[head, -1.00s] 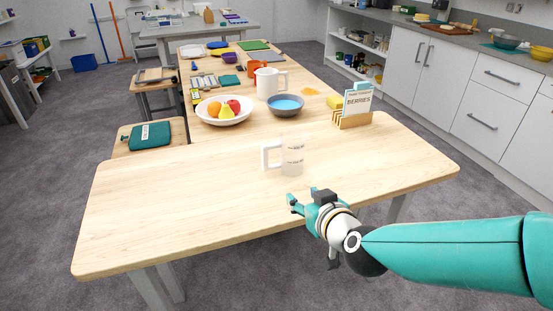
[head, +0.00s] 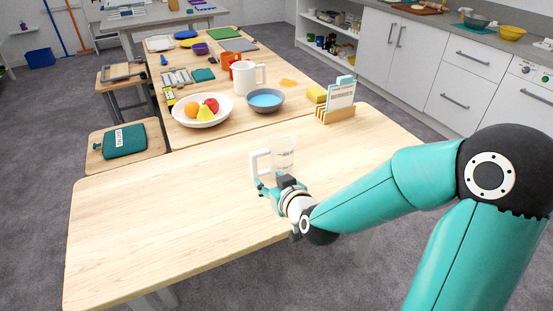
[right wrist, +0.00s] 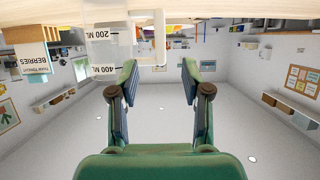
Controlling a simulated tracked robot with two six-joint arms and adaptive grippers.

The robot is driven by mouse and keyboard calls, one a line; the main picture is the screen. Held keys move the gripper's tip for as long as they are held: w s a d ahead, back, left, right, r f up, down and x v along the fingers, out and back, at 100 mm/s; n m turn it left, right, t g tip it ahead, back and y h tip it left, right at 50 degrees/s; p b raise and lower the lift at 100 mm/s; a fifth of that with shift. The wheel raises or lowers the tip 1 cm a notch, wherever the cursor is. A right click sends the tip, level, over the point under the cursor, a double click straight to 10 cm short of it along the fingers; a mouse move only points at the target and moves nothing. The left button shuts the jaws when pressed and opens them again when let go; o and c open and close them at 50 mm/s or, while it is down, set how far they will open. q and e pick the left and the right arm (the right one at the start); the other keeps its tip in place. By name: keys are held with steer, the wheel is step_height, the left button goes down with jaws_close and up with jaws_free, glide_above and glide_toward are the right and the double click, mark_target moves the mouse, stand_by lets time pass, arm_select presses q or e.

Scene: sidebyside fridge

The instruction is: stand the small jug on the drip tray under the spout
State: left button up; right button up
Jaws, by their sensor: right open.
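A clear measuring jug (head: 286,152) with a white handle (head: 256,163) stands upright on the near wooden table. The right wrist view, which is upside down, shows its 200 ML and 400 ML marks (right wrist: 103,50). My right gripper (head: 275,186) is open and empty, just on the near side of the jug, partly in front of its lower part. In the right wrist view the jug's handle (right wrist: 160,38) lies beyond the gap between the open fingertips (right wrist: 158,72). I see no drip tray or spout. My left gripper is not in view.
Behind the jug are a fruit bowl (head: 183,119), a blue-grey bowl (head: 265,106), a larger white jug (head: 243,80) and a card holder (head: 337,113) with cards. The near table's left half is clear. A counter with cabinets (head: 408,50) runs along the right.

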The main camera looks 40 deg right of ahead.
mark_target(255, 170)
steer(key=x, duration=0.6)
steer(key=shift+w+f, duration=0.1)
steer(key=shift+p+x, duration=0.75)
steer(key=shift+x, duration=2)
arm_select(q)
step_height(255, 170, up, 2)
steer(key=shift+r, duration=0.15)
arm_select(e)
jaws_close()
